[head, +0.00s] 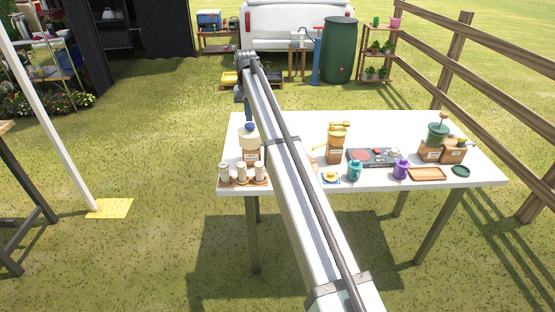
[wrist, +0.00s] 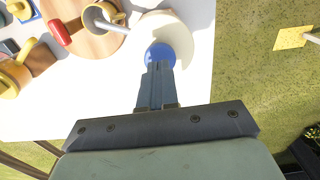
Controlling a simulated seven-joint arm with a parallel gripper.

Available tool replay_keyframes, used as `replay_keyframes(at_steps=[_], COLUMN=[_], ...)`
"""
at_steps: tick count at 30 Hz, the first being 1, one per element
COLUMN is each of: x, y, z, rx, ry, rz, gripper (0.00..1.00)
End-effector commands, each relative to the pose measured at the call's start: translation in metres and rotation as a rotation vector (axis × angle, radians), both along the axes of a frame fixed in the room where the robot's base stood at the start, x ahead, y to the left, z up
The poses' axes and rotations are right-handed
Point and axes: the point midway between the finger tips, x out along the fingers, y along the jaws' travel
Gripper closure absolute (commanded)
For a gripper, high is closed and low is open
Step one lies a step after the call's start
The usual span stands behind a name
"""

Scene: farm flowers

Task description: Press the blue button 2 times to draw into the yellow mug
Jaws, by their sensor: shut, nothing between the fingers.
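The blue button (head: 249,127) sits on top of a cream round dispenser (head: 249,141) at the left end of the white table. It also shows in the wrist view (wrist: 160,53), just beyond my fingertips. My gripper (wrist: 157,66) is shut and empty, pointing down right over the button. The fingertips overlap the button's edge in the wrist view; I cannot tell whether they touch it. A mug (wrist: 97,20) with a grey inside and a yellowish handle stands beside the dispenser, partly over a round wooden board. My arm hides this area in the head view.
Small jars on a wooden rack (head: 243,182) stand at the table's front left. A yellow-topped dispenser (head: 337,132), a teal jar (head: 354,171), a purple jar (head: 400,170) and a dark panel (head: 374,157) stand right of my arm. A red item (wrist: 60,32) lies on the round board.

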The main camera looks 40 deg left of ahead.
Motion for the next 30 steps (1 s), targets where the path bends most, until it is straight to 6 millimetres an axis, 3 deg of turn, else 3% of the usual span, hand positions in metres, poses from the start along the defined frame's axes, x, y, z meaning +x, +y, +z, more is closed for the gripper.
replay_keyframes(at_steps=[30], x=[0.0], y=[0.0], z=[-0.023], rx=[-0.001], ry=[0.001], rz=[0.0], gripper=[1.0])
